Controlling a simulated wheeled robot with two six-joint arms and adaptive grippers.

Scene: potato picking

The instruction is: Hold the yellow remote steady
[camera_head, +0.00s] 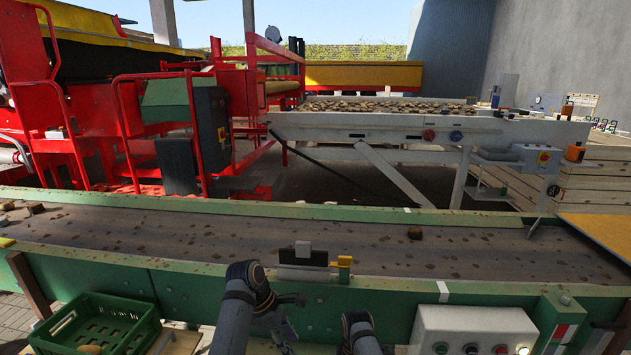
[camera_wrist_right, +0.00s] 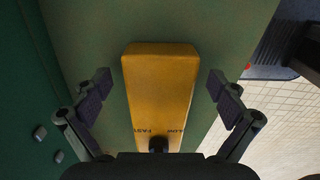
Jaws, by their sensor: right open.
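In the right wrist view, the yellow remote (camera_wrist_right: 158,90) is a long box lying in front of a green surface, with "FAST" and part of another word printed near its lower end and a dark knob below. My right gripper (camera_wrist_right: 160,90) is open, with one finger on each side of the remote and a visible gap on both sides. In the head view, only my right arm shows at the bottom edge; its fingers are hidden. My left gripper (camera_head: 287,315) is in front of the green conveyor side, partly dark, and its fingers are hard to make out.
A conveyor belt (camera_head: 200,240) with scattered clods crosses the view behind my arms. A small yellow block (camera_head: 344,261) stands on its near edge. A green crate (camera_head: 140,312) is at lower left. A control box (camera_head: 470,325) with buttons is at lower right.

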